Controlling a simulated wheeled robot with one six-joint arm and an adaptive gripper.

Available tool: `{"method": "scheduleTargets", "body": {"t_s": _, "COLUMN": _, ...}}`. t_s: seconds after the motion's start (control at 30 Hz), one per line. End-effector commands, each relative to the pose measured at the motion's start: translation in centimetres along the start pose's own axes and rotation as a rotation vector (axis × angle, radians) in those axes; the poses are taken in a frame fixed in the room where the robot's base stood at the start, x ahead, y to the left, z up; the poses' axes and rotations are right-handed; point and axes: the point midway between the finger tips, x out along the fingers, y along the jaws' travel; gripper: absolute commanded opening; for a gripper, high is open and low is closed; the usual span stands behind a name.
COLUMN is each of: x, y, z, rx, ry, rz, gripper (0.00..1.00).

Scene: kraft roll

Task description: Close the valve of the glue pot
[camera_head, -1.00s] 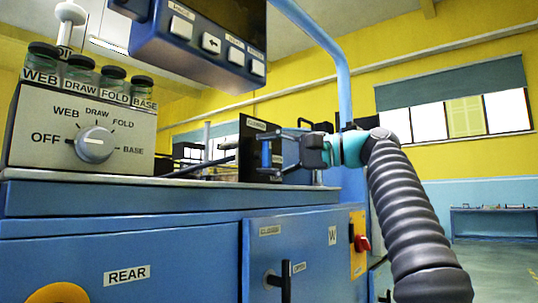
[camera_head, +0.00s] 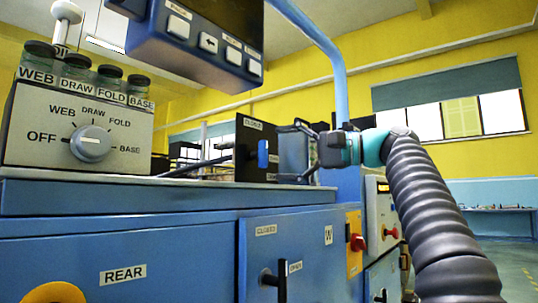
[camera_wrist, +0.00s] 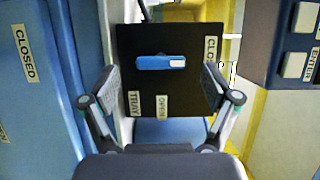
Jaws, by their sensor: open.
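The valve is a blue lever handle (camera_head: 263,154) on the black panel (camera_head: 243,165) above the blue cabinet. The handle stands upright in the head view, with a CLOSED label above it. In the wrist view the handle (camera_wrist: 161,62) lies crosswise, its length running toward the CLOSED label (camera_wrist: 210,50). The OPEN label (camera_wrist: 162,106) is off to the side of the handle. My gripper (camera_head: 300,150) is open and empty, just right of the panel and apart from the handle. In the wrist view the handle is beyond the fingertips of my gripper (camera_wrist: 160,84).
A grey box with a selector knob (camera_head: 91,143) and several jars stands on the left. A blue control unit (camera_head: 195,45) hangs above. A cabinet handle (camera_head: 275,280) and a red switch (camera_head: 357,242) are below. Open floor lies to the right.

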Motion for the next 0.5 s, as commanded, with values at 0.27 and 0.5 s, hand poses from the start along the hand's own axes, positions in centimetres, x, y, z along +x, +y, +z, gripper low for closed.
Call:
{"method": "scheduleTargets", "body": {"t_s": 0.27, "x": -5.4, "y": 0.1, "z": -0.1, "rx": 0.0, "ry": 0.003, "rz": 0.0, "gripper": 0.88}}
{"method": "scheduleTargets", "body": {"t_s": 0.5, "x": -7.5, "y": 0.1, "z": 0.0, "rx": 0.0, "ry": 0.0, "rz": 0.001, "gripper": 0.88}}
